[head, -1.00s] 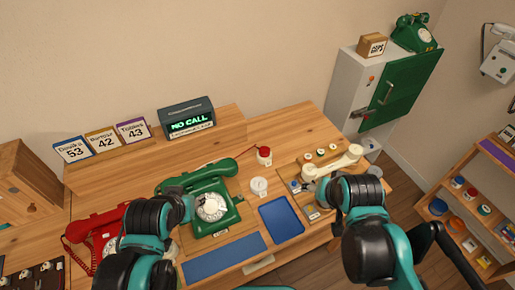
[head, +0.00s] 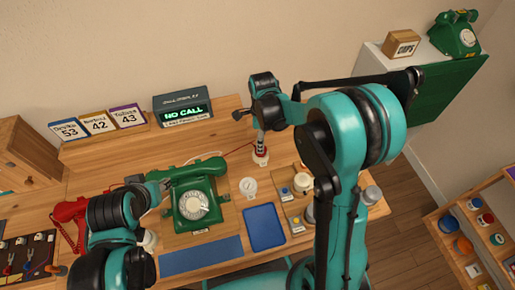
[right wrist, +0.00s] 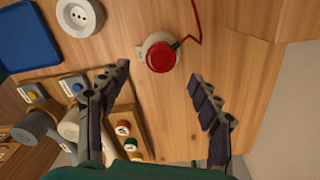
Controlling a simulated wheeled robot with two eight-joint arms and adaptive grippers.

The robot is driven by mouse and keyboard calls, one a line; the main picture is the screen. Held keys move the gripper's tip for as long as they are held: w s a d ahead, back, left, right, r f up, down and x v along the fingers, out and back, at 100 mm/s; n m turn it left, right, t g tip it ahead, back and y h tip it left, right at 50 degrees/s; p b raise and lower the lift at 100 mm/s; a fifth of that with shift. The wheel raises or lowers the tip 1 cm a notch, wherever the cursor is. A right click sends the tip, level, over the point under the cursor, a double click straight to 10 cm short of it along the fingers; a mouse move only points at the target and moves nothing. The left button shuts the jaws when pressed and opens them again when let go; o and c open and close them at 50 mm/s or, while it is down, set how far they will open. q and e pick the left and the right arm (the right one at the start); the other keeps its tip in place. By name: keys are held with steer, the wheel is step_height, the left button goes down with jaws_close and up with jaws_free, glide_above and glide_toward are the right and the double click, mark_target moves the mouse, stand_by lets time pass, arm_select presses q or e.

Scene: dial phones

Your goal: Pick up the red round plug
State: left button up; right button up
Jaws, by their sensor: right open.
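The red round plug (right wrist: 161,57) sits in a white round holder on the wooden desk, with a red cord running from it. In the head view the plug (head: 261,158) is mostly hidden under my right gripper (head: 260,147), which points down over it. In the right wrist view my right gripper (right wrist: 158,78) is open, its fingers spread to either side, with the plug a little beyond the space between the tips. Nothing is between the fingers. My left gripper (head: 158,186) is beside the green dial phone (head: 195,200); its fingers are too small to judge.
A white socket (head: 249,185) and a blue tray (head: 264,228) lie in front of the plug. A wooden parts board (right wrist: 128,112) with several caps is close to my right gripper. The display box (head: 182,110) stands behind. Bare desk lies to the right of the plug.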

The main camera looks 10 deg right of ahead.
step_height(320, 180, down, 7)
steer(key=b, duration=0.2)
steer(key=shift+w+r+b, duration=0.1)
steer(key=shift+r+b, duration=0.05)
steer(key=shift+b, duration=0.25)
steer(key=shift+r, duration=0.1)
steer(key=shift+c, duration=0.7)
steer(key=c, duration=1)
